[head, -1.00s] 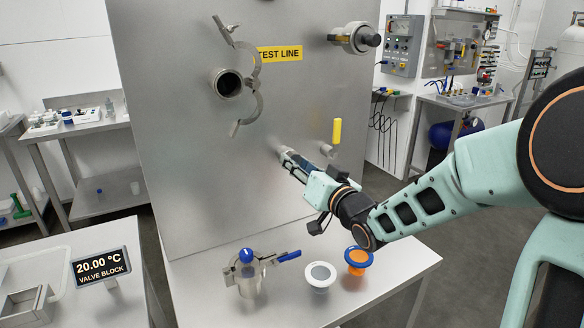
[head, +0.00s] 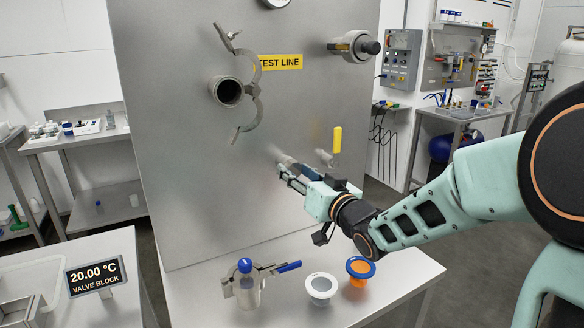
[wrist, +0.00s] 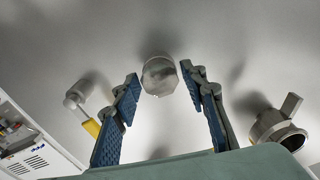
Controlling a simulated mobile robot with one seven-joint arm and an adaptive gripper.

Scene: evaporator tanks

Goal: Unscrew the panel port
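A round-bodied metal fitting with a faceted end, which looks like the panel port (wrist: 160,76), sticks out of the steel panel (head: 190,170). In the wrist view it sits between and just beyond the fingertips of my gripper (wrist: 160,84). The two blue-padded fingers are spread, with a visible gap on each side of the fitting. In the head view my gripper (head: 287,172) is close to the panel, left of and below the yellow-handled valve (head: 336,142); the fitting shows only partly there, behind the fingers.
An open pipe stub (head: 228,92) with a hanging clamp is at upper left on the panel. A capped fitting (head: 355,45) is at upper right.

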